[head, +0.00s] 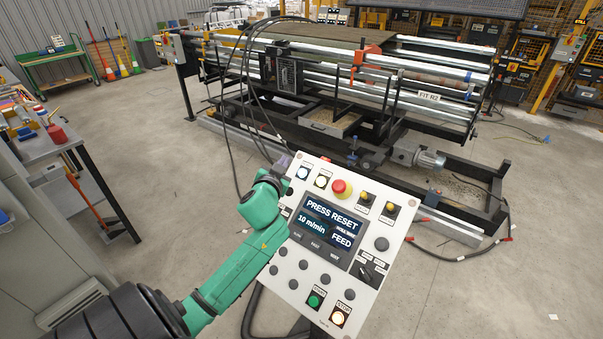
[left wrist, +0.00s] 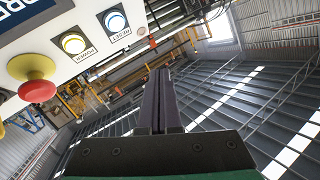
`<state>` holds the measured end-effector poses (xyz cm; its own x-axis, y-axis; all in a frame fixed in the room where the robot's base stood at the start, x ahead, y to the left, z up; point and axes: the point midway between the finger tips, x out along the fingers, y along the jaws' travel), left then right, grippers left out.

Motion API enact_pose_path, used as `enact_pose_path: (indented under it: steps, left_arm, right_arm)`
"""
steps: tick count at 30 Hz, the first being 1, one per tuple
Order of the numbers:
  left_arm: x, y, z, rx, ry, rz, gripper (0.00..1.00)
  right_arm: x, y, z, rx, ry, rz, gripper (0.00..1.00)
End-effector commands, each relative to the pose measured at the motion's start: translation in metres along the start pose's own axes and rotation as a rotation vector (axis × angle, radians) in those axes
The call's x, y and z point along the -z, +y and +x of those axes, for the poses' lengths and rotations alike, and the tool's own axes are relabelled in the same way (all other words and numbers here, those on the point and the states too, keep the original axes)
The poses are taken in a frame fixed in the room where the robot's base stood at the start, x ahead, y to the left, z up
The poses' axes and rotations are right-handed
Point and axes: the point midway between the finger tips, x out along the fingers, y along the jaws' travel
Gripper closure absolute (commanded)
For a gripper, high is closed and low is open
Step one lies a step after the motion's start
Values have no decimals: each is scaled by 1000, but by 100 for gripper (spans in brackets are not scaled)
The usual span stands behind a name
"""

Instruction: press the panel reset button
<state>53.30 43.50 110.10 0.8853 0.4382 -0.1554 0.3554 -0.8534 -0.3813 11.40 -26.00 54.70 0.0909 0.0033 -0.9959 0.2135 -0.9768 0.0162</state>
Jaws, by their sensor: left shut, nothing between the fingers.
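The control panel (head: 381,243) is tilted, with a screen (head: 325,227) reading "PRESS RESET", "10 m/min" and "FEED". The reset button (head: 303,172), pale with a blue ring, is at the panel's upper left corner. It also shows in the left wrist view, labelled "RESET" (left wrist: 115,21). My left gripper (head: 284,162) is shut and empty, just left of the reset button at the panel's edge. In the left wrist view its closed fingers (left wrist: 159,80) point past the panel, apart from the button. My right gripper is not in view.
Beside reset are a yellow-ringed power button (head: 321,181) and a red mushroom stop (head: 341,188). The roller machine (head: 330,85) stands behind. A workbench (head: 62,140) is at left, with open floor between.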

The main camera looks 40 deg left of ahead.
Motion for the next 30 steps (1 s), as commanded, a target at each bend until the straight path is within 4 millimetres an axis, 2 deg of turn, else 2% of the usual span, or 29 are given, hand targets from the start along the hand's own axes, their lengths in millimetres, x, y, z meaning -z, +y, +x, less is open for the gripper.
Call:
enact_pose_path:
  steps: [5, 15, 21, 30]
  left_arm:
    - [-6, 4, 4, -2, -2, 0, 100]
    - [-34, 29, 36, -1, -2, 0, 100]
    - [-45, 42, 54, -1, -2, -2, 100]
    - [-46, 46, 61, -2, -3, 0, 100]
  right_arm:
    - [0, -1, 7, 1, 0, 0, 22]
    - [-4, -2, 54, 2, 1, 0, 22]
    - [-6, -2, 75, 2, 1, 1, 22]
    - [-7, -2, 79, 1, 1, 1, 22]
